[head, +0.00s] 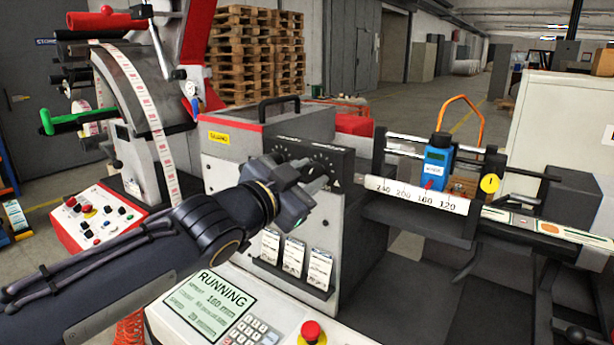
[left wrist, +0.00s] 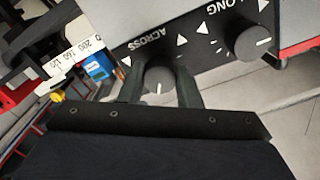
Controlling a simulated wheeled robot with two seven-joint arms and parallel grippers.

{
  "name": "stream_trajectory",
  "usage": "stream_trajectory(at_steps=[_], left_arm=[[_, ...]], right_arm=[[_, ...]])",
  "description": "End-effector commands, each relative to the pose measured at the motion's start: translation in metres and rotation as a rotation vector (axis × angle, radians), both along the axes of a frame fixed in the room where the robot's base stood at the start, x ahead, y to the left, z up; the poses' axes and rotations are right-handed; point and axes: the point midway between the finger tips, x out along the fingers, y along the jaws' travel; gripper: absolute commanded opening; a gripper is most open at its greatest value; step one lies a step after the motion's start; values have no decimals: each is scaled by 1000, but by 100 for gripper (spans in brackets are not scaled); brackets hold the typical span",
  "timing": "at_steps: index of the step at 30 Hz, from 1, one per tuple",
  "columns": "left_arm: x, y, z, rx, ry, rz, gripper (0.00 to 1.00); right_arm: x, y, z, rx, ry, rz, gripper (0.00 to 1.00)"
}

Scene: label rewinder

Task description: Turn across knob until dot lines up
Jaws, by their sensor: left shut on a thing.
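The across knob (left wrist: 158,78) is a dark round knob with a white pointer line, under the label ACROSS on a black panel (head: 318,158). In the left wrist view its pointer line points down, toward my gripper. My left gripper (left wrist: 160,88) has its two fingers around the knob, one on each side, and is shut on it. In the head view my left gripper (head: 312,180) reaches the panel and covers the knob. The along knob (left wrist: 253,42) sits beside it on the same panel, with white marks around it. I cannot make out a dot. My right gripper is not in view.
A screen reading RUNNING (head: 210,303), a keypad and a red stop button (head: 311,332) are below my left arm. Label cards (head: 293,256) hang under the panel. A scale strip (head: 416,194) and a blue sensor (head: 436,165) stand to the right.

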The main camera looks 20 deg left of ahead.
Motion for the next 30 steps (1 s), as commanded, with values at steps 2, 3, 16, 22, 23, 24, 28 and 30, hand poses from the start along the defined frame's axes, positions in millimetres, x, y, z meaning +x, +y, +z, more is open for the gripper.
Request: stream_trajectory(at_steps=[2, 3, 16, 22, 23, 24, 28, 30], left_arm=[[0, 0, 0, 0, 1, 0, 8], [0, 0, -1, 0, 1, 0, 8], [0, 0, 0, -1, 0, 0, 52], [-6, 2, 2, 0, -1, -1, 52], [-9, 3, 3, 0, -1, -1, 52], [-15, 4, 4, 1, -1, -1, 52], [-37, 12, 5, 0, -3, -2, 52], [-48, 16, 5, -1, -3, -2, 52]], right_arm=[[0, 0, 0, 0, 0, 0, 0], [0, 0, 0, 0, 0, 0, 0], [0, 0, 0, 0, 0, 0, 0], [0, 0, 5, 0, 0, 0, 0], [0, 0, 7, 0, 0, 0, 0], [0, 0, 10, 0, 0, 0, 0], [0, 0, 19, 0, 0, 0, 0], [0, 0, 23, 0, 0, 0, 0]])
